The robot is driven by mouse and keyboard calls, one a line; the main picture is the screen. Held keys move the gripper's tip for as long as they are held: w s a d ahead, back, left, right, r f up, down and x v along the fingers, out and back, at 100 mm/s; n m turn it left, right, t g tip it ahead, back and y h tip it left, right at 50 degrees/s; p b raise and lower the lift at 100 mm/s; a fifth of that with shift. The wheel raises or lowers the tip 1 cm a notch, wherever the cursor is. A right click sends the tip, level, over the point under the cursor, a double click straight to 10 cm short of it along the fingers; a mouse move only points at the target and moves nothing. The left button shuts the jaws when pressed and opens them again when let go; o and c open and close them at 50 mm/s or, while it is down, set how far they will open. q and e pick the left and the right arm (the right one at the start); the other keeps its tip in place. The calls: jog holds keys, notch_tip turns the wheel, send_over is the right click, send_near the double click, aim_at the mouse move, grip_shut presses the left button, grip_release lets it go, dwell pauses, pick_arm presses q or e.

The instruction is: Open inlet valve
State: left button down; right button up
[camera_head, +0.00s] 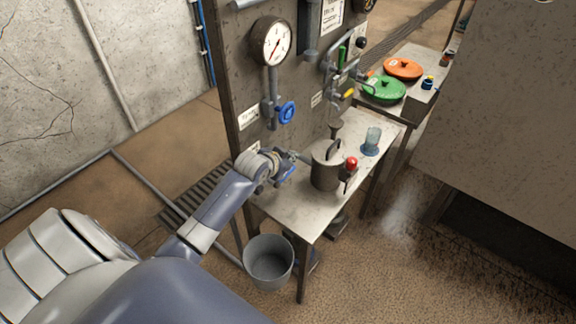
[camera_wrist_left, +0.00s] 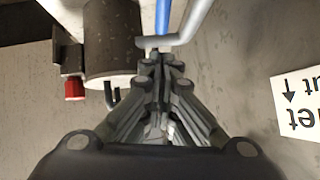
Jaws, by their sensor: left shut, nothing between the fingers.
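A blue handwheel (camera_head: 286,112) is on the upright panel below a round gauge. A blue bar (camera_head: 286,173) shows lower down beside my left gripper (camera_head: 298,157), and a blue bar also shows just beyond its fingertips in the left wrist view (camera_wrist_left: 163,16). I cannot tell which blue part is the inlet valve. My left gripper is shut and empty. Its fingertips (camera_wrist_left: 160,58) are close to a bent grey pipe (camera_wrist_left: 188,28); contact is unclear. A white label (camera_wrist_left: 299,103), partly cut off, reads "let" and "ut" with an arrow. My right gripper is not in view.
A metal pot (camera_head: 325,170) with a red knob (camera_head: 352,162) stands on the bench (camera_head: 290,212) right of my gripper. A blue glass (camera_head: 371,141) is farther right. A grey bucket (camera_head: 268,262) is below. The gauge (camera_head: 271,41) is above.

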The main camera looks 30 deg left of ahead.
aim_at(293, 168)
pick_arm(q)
jog(key=shift+w+a+f, duration=0.1)
jog(key=shift+a+f, duration=0.1)
jog(key=shift+f, duration=0.75)
jog(key=shift+w+a+f, duration=0.1)
jog(key=shift+a+f, duration=0.1)
jog(key=shift+f, duration=0.75)
jog(key=shift+f, duration=0.3)
jog(key=shift+w+f, duration=0.15)
jog(key=shift+f, duration=0.1)
jog(key=shift+p, duration=0.35)
jog(key=shift+f, duration=0.2)
